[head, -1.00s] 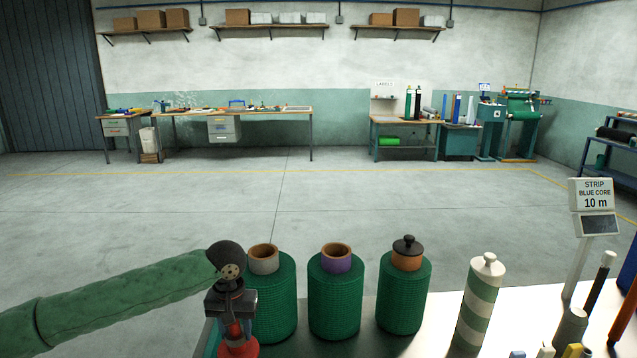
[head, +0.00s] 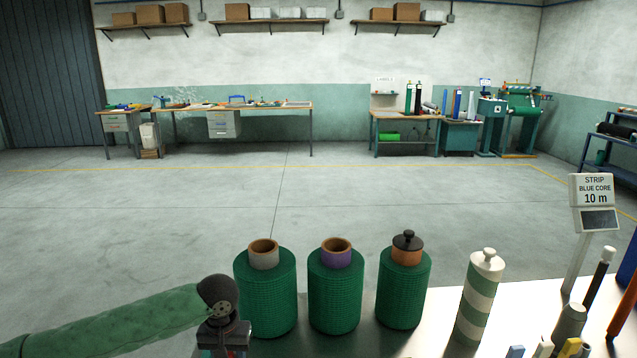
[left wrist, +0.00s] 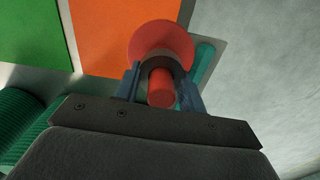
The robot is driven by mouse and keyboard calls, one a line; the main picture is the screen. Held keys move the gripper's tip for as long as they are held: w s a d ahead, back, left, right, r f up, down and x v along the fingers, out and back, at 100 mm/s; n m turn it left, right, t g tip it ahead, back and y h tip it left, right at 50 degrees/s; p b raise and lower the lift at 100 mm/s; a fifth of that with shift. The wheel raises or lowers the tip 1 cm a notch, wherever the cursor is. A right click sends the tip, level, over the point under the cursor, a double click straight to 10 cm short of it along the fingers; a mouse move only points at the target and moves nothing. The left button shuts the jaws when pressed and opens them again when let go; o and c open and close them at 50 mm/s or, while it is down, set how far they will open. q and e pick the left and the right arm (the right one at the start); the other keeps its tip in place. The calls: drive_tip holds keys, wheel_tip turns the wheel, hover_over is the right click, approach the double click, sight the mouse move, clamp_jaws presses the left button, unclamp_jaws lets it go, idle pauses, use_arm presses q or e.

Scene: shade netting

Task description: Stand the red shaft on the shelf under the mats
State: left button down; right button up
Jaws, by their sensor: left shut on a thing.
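My left gripper (left wrist: 160,88) is shut on the red shaft (left wrist: 161,90) in the left wrist view. The shaft has a wide red disc (left wrist: 160,38) at its far end, beyond the fingers. In the head view my left gripper (head: 222,340) is low at the bottom edge, left of the green rolls, and the shaft is mostly cut off there. In the left wrist view an orange mat (left wrist: 112,30) and a green mat (left wrist: 30,32) lie flat to the left of the disc. I cannot make out the shelf clearly. My right gripper is not in view.
Green netting rolls with a grey core (head: 265,300), purple core (head: 335,300) and black-knobbed plug (head: 404,295) stand in a row. A teal edge (left wrist: 204,60) runs beside the disc; bare floor (left wrist: 265,80) lies beyond.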

use_arm(q)
drive_tip(key=shift+s+f, duration=0.45)
drive_tip(key=shift+f, duration=0.2)
drive_tip(key=shift+s+f, duration=0.45)
drive_tip(key=shift+f, duration=0.15)
drive_tip(key=shift+a, duration=0.1)
